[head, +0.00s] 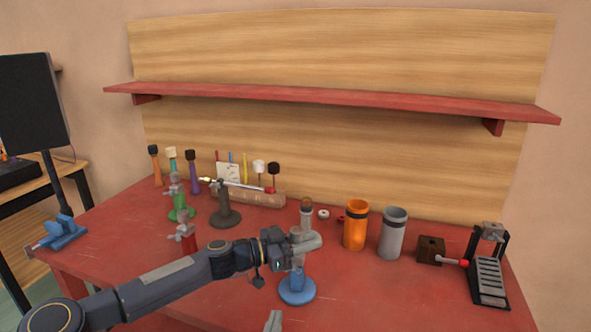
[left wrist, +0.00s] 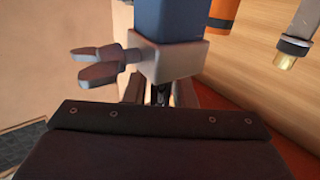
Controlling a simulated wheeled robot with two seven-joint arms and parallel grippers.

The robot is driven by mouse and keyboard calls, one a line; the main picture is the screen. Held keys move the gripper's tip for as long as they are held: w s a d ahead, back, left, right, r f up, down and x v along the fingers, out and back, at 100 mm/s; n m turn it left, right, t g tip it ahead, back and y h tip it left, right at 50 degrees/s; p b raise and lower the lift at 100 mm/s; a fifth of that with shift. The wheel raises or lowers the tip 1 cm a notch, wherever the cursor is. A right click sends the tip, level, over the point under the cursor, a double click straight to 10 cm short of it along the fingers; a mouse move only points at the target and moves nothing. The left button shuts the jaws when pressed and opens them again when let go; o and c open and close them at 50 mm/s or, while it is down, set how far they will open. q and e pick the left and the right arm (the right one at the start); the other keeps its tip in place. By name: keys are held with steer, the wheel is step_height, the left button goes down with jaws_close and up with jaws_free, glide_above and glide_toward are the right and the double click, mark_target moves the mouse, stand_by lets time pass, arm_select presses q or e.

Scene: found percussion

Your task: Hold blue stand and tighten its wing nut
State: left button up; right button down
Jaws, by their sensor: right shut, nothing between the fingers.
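The blue stand (head: 297,291) stands upright on the red table with its round blue base flat. In the left wrist view its blue post (left wrist: 166,20) rises from a pale grey collar (left wrist: 168,57), with the grey wing nut (left wrist: 97,66) sticking out to the left. My left gripper (head: 303,243) is at the upper part of the stand, its fingers on either side of it and shut on it. Its fingers are partly hidden by the collar in the left wrist view (left wrist: 160,92). My right gripper (head: 273,320) shows only its fingertips at the bottom edge, shut and empty, apart from the stand.
An orange cup (head: 355,225) and a grey cup (head: 392,233) stand right of the blue stand. A green stand (head: 180,214), a red stand (head: 187,240) and a dark stand (head: 225,215) are at left. A wooden block (head: 430,250) and a black rack (head: 488,275) are further right.

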arm_select(q)
steer(key=shift+o, duration=1.4)
steer(key=shift+a, duration=0.15)
